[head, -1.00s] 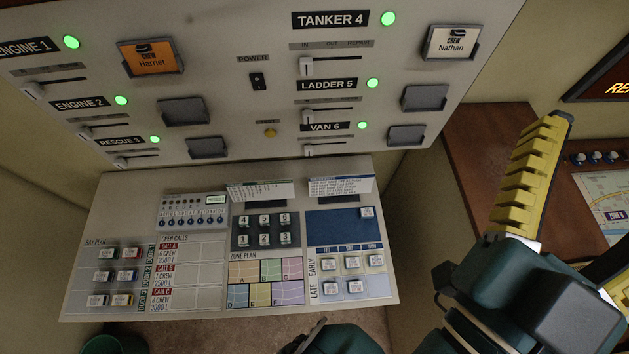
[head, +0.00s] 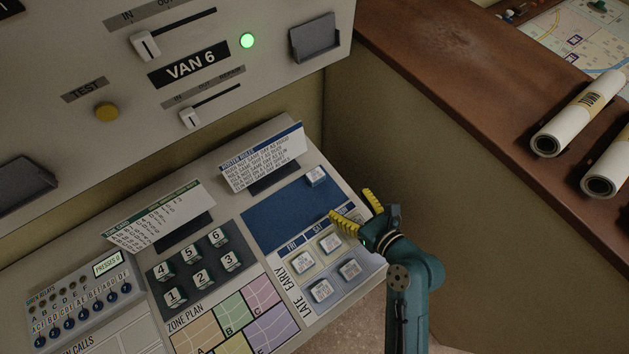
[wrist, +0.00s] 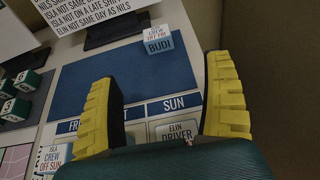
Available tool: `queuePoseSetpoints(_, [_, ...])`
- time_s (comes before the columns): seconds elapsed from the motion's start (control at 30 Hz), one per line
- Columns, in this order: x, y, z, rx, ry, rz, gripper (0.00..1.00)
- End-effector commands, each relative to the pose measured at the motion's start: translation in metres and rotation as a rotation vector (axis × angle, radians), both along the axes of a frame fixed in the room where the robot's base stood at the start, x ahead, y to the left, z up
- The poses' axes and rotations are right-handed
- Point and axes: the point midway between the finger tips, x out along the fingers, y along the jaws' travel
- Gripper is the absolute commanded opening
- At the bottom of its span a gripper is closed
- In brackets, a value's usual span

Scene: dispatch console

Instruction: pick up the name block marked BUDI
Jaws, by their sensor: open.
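The name block marked BUDI (wrist: 158,42) is a small white block, also lettered "CREW OFF FRI". It stands at the far right corner of the blue panel (head: 275,215), and it also shows in the head view (head: 316,176). My gripper (head: 352,208) has yellow ribbed fingers and is over the near right part of the roster board. In the wrist view my gripper (wrist: 163,78) is open and empty, its fingers spread wide. The BUDI block lies ahead of the gap between them, apart from both fingers.
A tilted rules card (head: 262,158) stands left of the BUDI block. Numbered blocks (head: 199,279) are further left. A brown desk (head: 440,60) is at right.

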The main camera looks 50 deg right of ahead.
Motion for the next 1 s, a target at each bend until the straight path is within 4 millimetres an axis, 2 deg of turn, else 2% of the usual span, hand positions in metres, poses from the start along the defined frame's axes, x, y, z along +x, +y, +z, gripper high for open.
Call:
queuePoseSetpoints(0.1, [0.029, -0.004, -0.011, -0.004, 0.000, 0.009, 0.83])
queuePoseSetpoints(0.33, [0.076, -0.014, -0.031, -0.006, 0.000, 0.008, 0.83])
queuePoseSetpoints(0.57, [0.100, -0.018, -0.041, -0.008, 0.001, 0.008, 0.83])
queuePoseSetpoints(0.8, [0.135, -0.023, -0.055, -0.010, 0.000, 0.006, 0.83])
queuePoseSetpoints(1.0, [0.137, -0.023, -0.055, -0.007, 0.002, 0.005, 0.83])
